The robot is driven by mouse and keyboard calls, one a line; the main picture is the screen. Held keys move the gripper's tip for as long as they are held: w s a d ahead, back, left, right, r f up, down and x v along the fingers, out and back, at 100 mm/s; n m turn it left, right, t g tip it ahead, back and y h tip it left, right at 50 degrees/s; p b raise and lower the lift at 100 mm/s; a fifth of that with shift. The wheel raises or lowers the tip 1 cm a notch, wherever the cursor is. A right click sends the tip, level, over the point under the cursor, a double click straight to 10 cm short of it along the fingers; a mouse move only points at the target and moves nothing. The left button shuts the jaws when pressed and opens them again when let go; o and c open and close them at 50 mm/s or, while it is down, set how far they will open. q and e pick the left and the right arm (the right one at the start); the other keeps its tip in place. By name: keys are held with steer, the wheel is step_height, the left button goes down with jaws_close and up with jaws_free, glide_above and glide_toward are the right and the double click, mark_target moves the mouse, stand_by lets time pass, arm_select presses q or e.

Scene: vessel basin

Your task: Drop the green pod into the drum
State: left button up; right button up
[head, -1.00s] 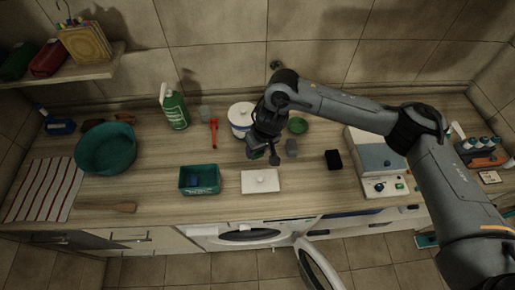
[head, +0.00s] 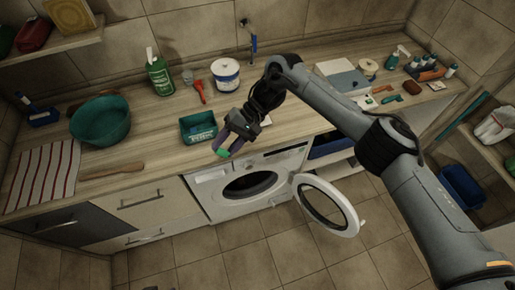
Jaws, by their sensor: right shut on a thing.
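My right gripper (head: 228,147) is shut on the green pod (head: 222,153), which shows at its fingertips. It holds the pod out past the counter's front edge, up and to the left of the drum opening in the picture. The washing machine (head: 213,190) stands under the counter. Its drum (head: 250,184) shows as a dark round opening. Its round door (head: 347,222) is swung open to the right. My left gripper is not in view.
A teal box (head: 185,136) stands on the counter just left of the gripper. A white lid (head: 266,123) lies partly hidden behind it. A white tub (head: 226,82), a green bottle (head: 159,80) and a teal basin (head: 101,126) stand farther off. The floor in front is clear.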

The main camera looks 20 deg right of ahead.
steer(key=a+f+m+y+b, duration=0.2)
steer(key=a+f+b, duration=0.5)
steer(key=a, duration=0.2)
steer(key=a+f+m+t+y+b, duration=0.25)
steer(key=f+m+t+b, duration=0.4)
steer(key=f+b, duration=0.9)
steer(key=s+d+f+m+t+h+b, duration=0.15)
steer(key=d+f+m+t+b, duration=0.3)
steer(key=f, duration=0.75)
steer(key=s+d+f+m+t+h+b, duration=0.1)
steer(key=d+f+t+h+b, duration=0.15)
steer(key=d+f+b, duration=0.7)
steer(key=s+d+f+m+t+h+b, duration=0.2)
steer(key=s+d+f, duration=0.15)
steer(key=f, duration=0.55)
steer(key=s+d+f+m+t+h+b, duration=0.1)
steer(key=s+d+f+m+t, duration=0.1)
steer(key=s+f, duration=0.5)
steer(key=s+d+f+m+t+h+b, duration=0.2)
steer(key=s+d+f, duration=0.1)
steer(key=f, duration=0.7)
steer(key=w+b, duration=2.5)
steer(key=w, duration=1.5)
steer(key=shift+d+f, duration=0.15)
steer(key=shift+d, duration=0.1)
